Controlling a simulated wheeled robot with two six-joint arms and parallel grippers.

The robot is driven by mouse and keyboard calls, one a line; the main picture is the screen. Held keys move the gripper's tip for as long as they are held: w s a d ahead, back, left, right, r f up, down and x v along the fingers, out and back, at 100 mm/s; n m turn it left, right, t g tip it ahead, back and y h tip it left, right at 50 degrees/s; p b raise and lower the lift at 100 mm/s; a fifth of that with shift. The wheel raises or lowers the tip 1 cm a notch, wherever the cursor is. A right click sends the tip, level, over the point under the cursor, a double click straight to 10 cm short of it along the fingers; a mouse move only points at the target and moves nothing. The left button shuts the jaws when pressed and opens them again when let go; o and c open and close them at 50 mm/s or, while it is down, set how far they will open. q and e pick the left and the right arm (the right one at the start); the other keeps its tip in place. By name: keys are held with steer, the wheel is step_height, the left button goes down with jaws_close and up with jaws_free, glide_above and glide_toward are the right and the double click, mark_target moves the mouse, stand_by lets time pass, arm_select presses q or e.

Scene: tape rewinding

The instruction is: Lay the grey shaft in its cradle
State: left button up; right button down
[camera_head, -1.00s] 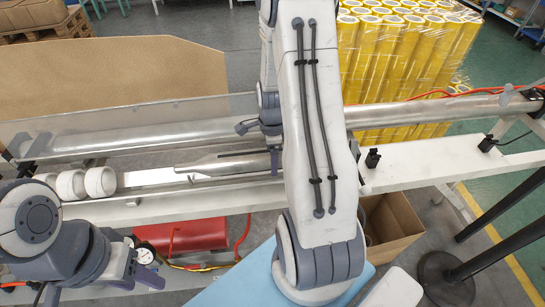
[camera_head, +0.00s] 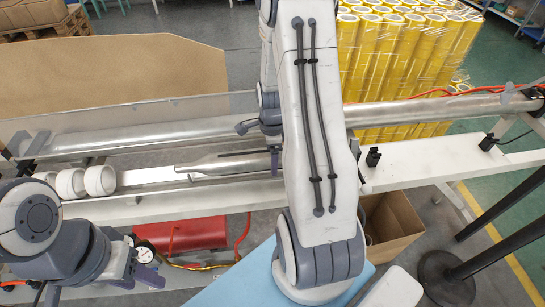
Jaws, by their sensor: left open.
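A grey metal shaft (camera_head: 225,165) with a narrower left end lies lengthwise along the machine frame, in front of a long metal roller (camera_head: 150,136). My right arm hides its right end, so I cannot tell how it rests there. My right gripper (camera_head: 262,128) is at the shaft's right part, mostly behind my own arm; its jaws are too hidden to read. My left gripper (camera_head: 148,264) is low at the left, in front of the frame and apart from the shaft. It is open and empty.
White rings (camera_head: 99,180) sit left of the shaft. A red tank (camera_head: 185,235) with a gauge and hoses is below the frame. A cardboard box (camera_head: 393,228) stands below right. Wrapped yellow rolls (camera_head: 405,60) stand behind. A black post (camera_head: 500,237) is at the right.

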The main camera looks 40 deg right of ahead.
steer(key=shift+f, duration=0.35)
stand_by(0.7)
jaws_free()
steer(key=shift+f, duration=0.1)
steer(key=shift+r+b, duration=0.35)
steer(key=shift+r, duration=0.05)
step_height(320, 180, up, 10)
steer(key=shift+f+b, duration=0.1)
steer(key=shift+b, duration=0.4)
